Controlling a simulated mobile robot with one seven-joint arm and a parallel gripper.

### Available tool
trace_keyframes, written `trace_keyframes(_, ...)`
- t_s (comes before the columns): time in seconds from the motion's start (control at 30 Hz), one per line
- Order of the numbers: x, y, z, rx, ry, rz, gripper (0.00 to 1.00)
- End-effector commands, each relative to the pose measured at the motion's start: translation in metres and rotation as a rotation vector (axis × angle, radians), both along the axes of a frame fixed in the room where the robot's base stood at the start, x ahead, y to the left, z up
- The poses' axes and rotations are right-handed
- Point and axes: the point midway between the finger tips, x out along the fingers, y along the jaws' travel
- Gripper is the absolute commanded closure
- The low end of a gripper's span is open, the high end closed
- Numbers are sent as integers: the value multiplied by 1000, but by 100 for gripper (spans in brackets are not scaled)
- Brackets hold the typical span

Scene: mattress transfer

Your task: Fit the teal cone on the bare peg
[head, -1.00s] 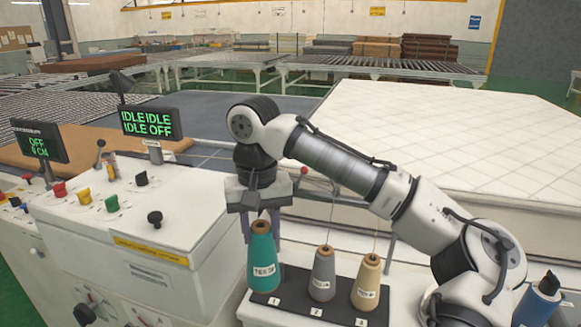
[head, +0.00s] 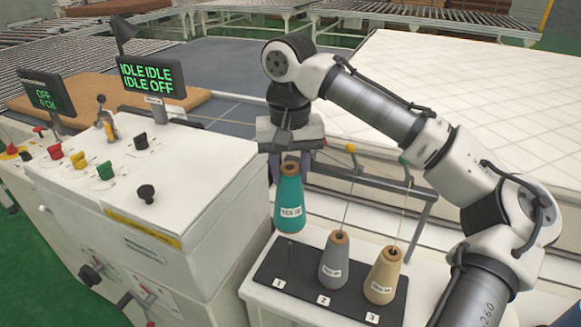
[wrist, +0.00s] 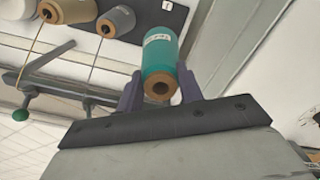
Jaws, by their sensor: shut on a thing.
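The teal cone (head: 289,205) of thread hangs upright in my gripper (head: 290,164), which is shut on its top. In the wrist view the teal cone (wrist: 160,57) sits between the two fingers of my gripper (wrist: 158,92). The bare peg (head: 289,252) stands at position 1 on the dark peg board (head: 266,268). The cone is above the peg in the head view, its base apart from the board. Whether it is exactly centred over the peg I cannot tell.
A grey cone (head: 334,262) stands at position 2 and a tan cone (head: 383,277) at position 3, each with a thread running up. A white control console (head: 150,200) is close on the left. A grey rail frame (head: 400,190) and white mattress (head: 450,100) lie behind.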

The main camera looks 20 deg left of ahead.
Motion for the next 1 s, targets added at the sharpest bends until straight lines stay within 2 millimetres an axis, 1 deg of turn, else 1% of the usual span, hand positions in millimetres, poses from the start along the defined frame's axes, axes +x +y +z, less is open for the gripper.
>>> trace_keyframes(0.13,-1,0,3,1,0,3,100)
trace_keyframes(0.2,-1,0,-8,0,-1,2,100)
trace_keyframes(0.4,-1,0,-29,-1,0,1,100)
trace_keyframes(0.7,-1,0,-52,-1,0,1,100)
trace_keyframes(1.0,-1,0,-58,-1,-2,1,100)
